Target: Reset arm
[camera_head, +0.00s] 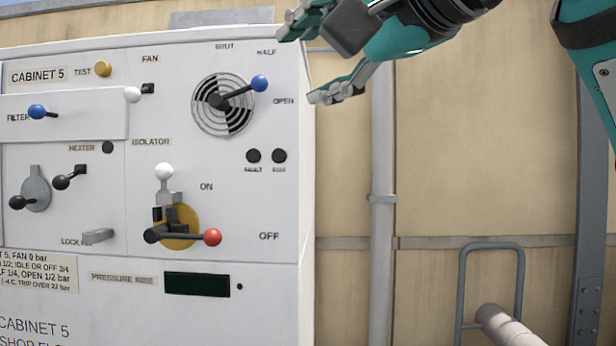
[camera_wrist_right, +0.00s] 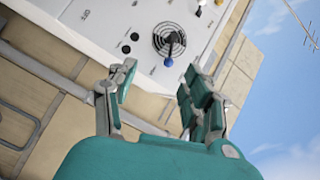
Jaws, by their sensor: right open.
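My right gripper (camera_head: 318,66) is open and empty at the top of the head view, just right of the cabinet's upper right edge. The cabinet (camera_head: 110,215) is a white panel labelled CABINET 5. Its round vent dial has a blue-knobbed lever (camera_head: 260,83) pointing right and slightly up, between HALF and OPEN. In the right wrist view the open fingers (camera_wrist_right: 155,88) point toward the panel, with the blue knob (camera_wrist_right: 168,62) beyond them and apart from them. The red-knobbed isolator lever (camera_head: 212,237) points right, near OFF. My left gripper is not in view.
The panel also carries a blue filter knob (camera_head: 37,111), a white fan knob (camera_head: 132,95), black heater levers (camera_head: 62,182) and a dark display (camera_head: 197,284). A vertical pipe (camera_head: 383,160) and a metal hoop (camera_head: 490,246) stand before the beige wall at right.

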